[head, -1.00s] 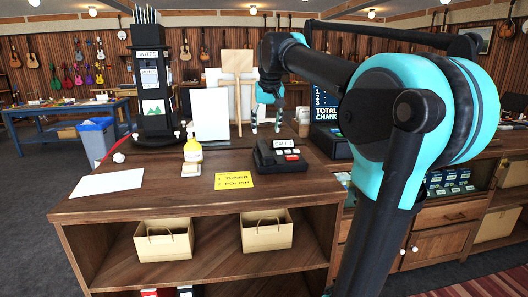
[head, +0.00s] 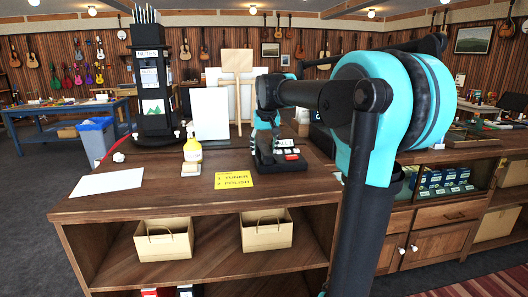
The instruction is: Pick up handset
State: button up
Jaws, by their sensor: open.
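A black desk telephone (head: 292,163) with a small display and pale and red keys sits on the wooden counter, right of the yellow note. Its handset (head: 263,163) lies along the left side of the base, mostly hidden behind my gripper. My gripper (head: 266,150) points down at the handset, its jaws open. I cannot tell whether the fingers touch the handset or straddle it.
The wooden counter (head: 120,206) also bears a yellow note (head: 234,180), a yellow pump bottle (head: 193,150), a white sheet (head: 107,182), a white panel (head: 210,114) and a black tower stand (head: 153,90). The counter's front left is mostly clear.

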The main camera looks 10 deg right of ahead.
jog(key=shift+c, duration=0.6)
grip_shut()
jog(key=shift+r, duration=0.15)
